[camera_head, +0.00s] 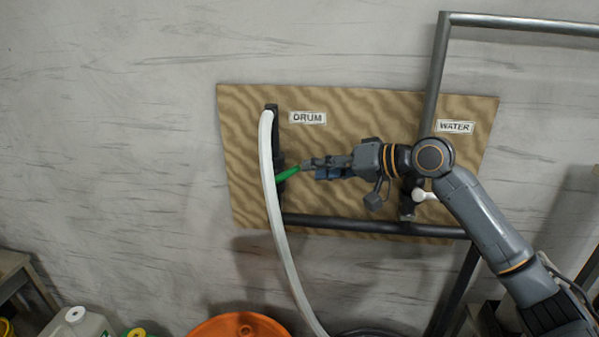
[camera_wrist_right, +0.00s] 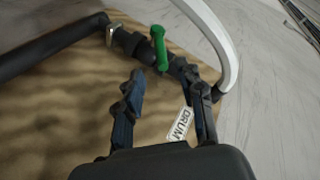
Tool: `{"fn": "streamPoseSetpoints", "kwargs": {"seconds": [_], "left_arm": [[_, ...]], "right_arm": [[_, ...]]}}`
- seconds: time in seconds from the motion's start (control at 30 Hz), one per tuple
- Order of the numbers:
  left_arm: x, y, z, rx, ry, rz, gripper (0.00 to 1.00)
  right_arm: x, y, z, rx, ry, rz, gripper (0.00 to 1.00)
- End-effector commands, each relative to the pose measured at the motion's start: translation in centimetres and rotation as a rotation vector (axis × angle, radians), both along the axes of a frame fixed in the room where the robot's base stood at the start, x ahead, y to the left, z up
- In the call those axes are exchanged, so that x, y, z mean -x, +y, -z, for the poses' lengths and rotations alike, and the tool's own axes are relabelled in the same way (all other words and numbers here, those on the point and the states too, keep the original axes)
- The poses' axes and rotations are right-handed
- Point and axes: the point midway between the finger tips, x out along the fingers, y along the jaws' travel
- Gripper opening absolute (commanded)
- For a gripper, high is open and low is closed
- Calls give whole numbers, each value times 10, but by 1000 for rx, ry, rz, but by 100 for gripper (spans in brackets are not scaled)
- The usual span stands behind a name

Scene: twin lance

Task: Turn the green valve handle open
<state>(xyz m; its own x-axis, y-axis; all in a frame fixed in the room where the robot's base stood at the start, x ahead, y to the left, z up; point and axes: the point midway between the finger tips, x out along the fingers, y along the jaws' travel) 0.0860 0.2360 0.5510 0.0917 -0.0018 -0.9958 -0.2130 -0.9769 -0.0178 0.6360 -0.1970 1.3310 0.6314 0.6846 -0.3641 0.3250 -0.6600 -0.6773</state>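The green valve handle (camera_head: 288,174) sits on a dark pipe at the left part of the wooden board, below the DRUM label. It points right and slightly up, toward my right gripper (camera_head: 309,165). In the right wrist view the green handle (camera_wrist_right: 159,48) is ahead of my right gripper (camera_wrist_right: 163,78). The two fingers are spread apart, with the handle's near end about between the tips in the picture. I see no finger touching it. My left gripper is not in view.
A white hose (camera_head: 279,225) runs down just left of the handle. A white lever (camera_head: 424,196) is under the WATER label (camera_head: 455,127). A dark horizontal pipe (camera_head: 370,226) crosses below. An orange drum (camera_head: 238,327) stands at the bottom.

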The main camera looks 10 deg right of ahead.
Motion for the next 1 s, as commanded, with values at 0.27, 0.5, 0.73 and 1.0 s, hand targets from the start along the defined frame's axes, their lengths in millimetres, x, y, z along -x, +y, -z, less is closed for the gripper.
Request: {"fn": "streamPoseSetpoints", "kwargs": {"seconds": [0.27, 0.5, 0.73, 1.0], "left_arm": [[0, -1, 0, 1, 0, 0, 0], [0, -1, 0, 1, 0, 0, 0], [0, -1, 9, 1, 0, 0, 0], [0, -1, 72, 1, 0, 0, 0]], "right_arm": [[23, -24, -13, 1, 0, 0, 38], [25, -27, -14, 1, 0, -1, 38], [21, -23, -4, -40, 5, 21, 8], [-12, -1, 62, -507, 24, 213, 0]]}}
